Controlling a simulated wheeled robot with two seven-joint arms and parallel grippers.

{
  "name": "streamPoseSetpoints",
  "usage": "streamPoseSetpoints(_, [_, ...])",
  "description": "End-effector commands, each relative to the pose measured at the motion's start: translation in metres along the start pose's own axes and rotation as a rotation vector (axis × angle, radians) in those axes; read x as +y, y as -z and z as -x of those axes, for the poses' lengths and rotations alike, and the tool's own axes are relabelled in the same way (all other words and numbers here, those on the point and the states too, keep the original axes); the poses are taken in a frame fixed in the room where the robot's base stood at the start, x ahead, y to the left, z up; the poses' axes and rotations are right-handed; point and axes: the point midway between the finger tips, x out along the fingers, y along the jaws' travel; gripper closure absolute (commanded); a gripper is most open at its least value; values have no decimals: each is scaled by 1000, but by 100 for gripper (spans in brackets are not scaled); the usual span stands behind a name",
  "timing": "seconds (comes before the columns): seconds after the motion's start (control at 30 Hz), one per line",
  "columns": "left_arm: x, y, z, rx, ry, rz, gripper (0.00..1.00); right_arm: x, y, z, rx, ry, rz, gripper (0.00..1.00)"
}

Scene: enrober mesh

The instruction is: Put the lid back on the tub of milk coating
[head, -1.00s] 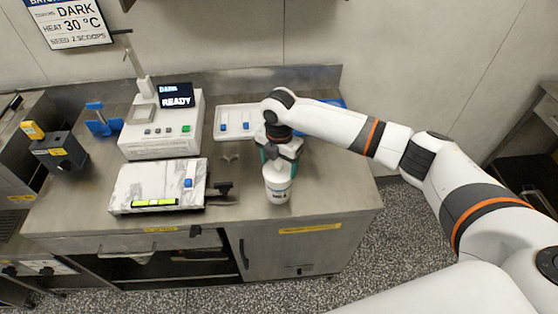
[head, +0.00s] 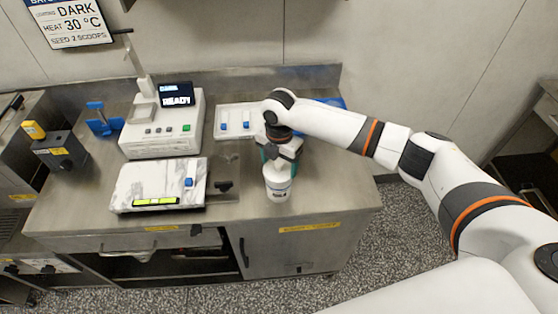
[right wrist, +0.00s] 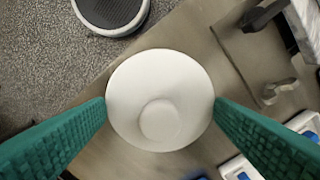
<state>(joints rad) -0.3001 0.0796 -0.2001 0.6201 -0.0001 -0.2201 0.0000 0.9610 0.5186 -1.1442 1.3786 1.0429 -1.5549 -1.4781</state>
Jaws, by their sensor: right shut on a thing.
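The white tub (head: 278,187) with a dark-printed label stands near the front edge of the steel bench, right of the marble slab. My right gripper (head: 279,158) is directly above it, pointing down. In the right wrist view its green fingers (right wrist: 160,104) are shut on the sides of a round white lid (right wrist: 135,85) with a low round knob. The lid hides the tub's mouth from above. I cannot tell whether the lid touches the tub's rim. My left gripper is out of view.
A marble slab (head: 140,180) lies left of the tub. Behind it stands a white machine (head: 150,140) with a READY screen. A white tray with blue-ended items (head: 224,128) is behind the gripper. The bench right of the tub (head: 335,185) is clear.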

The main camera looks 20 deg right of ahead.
Motion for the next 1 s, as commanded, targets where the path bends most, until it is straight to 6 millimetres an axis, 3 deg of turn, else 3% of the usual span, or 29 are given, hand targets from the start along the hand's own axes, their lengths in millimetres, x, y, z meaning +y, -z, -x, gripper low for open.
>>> streamPoseSetpoints(0.27, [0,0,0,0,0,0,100,0,0,0,0,0,0,45])
streamPoseSetpoints(0.3, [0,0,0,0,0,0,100,0,0,0,0,0,0,20])
streamPoseSetpoints(0.43, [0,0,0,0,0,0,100,0,0,0,0,0,0,0])
streamPoseSetpoints(1.0, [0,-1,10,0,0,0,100,0,0,10,0,0,0,0])
